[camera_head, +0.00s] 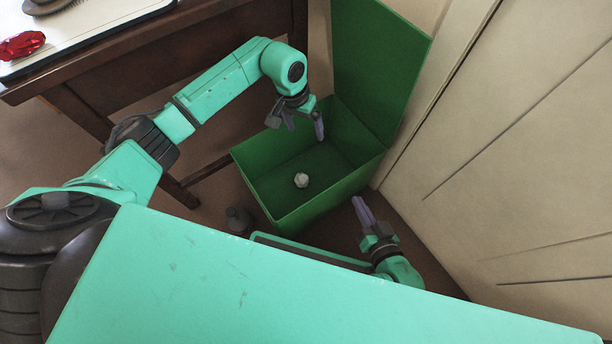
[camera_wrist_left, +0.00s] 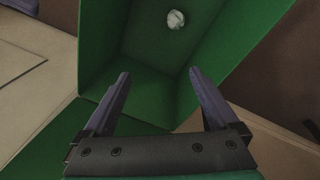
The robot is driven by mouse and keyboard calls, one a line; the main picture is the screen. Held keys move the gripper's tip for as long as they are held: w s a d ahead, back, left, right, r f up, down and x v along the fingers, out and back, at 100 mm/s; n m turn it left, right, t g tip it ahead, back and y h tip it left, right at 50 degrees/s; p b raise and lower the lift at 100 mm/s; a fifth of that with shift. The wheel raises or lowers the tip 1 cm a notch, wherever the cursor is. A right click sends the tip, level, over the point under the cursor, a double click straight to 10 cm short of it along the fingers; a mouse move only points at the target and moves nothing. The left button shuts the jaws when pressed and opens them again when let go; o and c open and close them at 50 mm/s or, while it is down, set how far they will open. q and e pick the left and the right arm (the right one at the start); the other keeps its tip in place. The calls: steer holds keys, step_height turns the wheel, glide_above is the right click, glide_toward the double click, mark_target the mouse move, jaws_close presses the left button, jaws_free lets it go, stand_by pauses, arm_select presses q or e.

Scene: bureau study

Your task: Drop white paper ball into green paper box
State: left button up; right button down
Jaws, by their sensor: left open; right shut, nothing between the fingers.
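The white paper ball (camera_head: 301,180) lies on the floor of the open green paper box (camera_head: 340,190), towards its near side. In the left wrist view the ball (camera_wrist_left: 176,19) shows at the top, inside the green box (camera_wrist_left: 97,45), beyond the fingertips and apart from them. My left gripper (camera_head: 304,133) is open and empty, over the far part of the box; its spread fingers also show in the left wrist view (camera_wrist_left: 160,75). My right gripper (camera_head: 359,202) is shut and empty, low outside the box's near right side.
The box's green lid (camera_head: 378,70) stands raised at the back. A panelled cream wall (camera_head: 520,150) is close on the right. A dark wooden desk (camera_head: 150,50) with a red gem-like object (camera_head: 22,45) is at the upper left. A dark grey object (camera_head: 238,219) stands left of the box.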

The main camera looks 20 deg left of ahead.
arm_select(q)
step_height(320, 180, up, 14)
steer(key=s+a+p, duration=0.1)
steer(key=a+p, duration=0.1)
steer(key=p, duration=0.2)
steer(key=shift+a+r, duration=0.15)
arm_select(e)
steer(key=shift+g, duration=0.4)
step_height(320, 180, up, 5)
steer(key=shift+d, duration=0.15)
steer(key=shift+s, duration=0.1)
